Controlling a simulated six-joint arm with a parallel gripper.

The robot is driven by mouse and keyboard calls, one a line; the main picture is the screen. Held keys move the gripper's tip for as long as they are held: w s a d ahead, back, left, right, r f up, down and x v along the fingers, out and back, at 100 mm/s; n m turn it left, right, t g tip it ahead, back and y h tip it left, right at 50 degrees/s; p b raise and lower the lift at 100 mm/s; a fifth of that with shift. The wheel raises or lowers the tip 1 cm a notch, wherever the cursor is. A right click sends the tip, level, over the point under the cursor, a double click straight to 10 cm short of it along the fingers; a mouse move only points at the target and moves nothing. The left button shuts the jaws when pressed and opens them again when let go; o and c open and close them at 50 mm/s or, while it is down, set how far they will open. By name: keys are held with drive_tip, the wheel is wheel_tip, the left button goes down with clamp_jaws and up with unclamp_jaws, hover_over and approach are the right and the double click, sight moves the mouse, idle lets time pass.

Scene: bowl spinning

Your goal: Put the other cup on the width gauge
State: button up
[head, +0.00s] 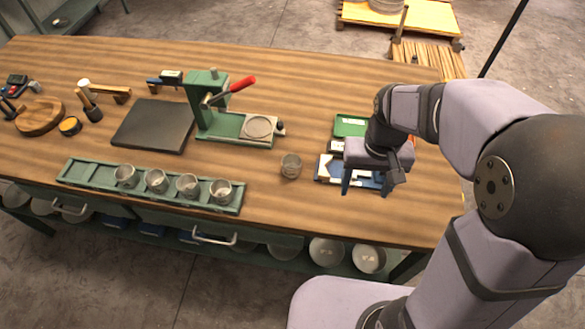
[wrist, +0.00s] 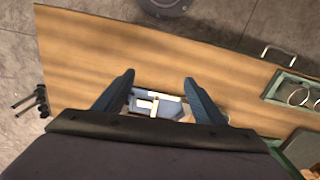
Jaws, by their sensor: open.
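A single metal cup (head: 291,165) stands alone on the bench, left of my gripper. Several similar cups, one of them at the right end (head: 221,191), stand in a row in a long green rack (head: 75,172). A flat blue and white piece (head: 327,166), which looks like the width gauge, lies on the bench under my gripper and is partly hidden by it. My gripper (head: 366,190) is open and empty, pointing down above the front of this piece. In the wrist view the piece (wrist: 158,104) shows between the spread fingers (wrist: 159,77).
A green press (head: 208,105) with a red lever and round plate stands behind the rack. A dark flat plate (head: 152,126) and a green box (head: 350,126) are nearby. Hammers and a wooden disc (head: 39,116) lie at far left. Bare wood surrounds the lone cup.

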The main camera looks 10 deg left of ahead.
drive_tip(key=w+a+f+n+b, duration=0.1)
drive_tip(key=w+a, duration=0.6)
drive_tip(key=a, duration=0.3)
drive_tip(key=n+b, duration=0.1)
approach(292, 163)
drive_tip(key=s, duration=0.3)
drive_tip(key=shift+w+d+f+p, duration=0.1)
drive_tip(key=shift+f+p, duration=0.6)
drive_tip(key=shift+f, duration=0.9)
drive_tip(key=shift+d+f+p, duration=0.1)
drive_tip(key=shift+f+p, duration=0.55)
drive_tip(key=shift+f, duration=0.95)
drive_tip(key=c, duration=1.2)
drive_tip(key=shift+r, duration=0.15)
drive_tip(key=shift+c, duration=0.2)
wheel_tip(292, 163, up, 10)
drive_tip(key=b, duration=0.2)
drive_tip(key=shift+b, duration=0.35)
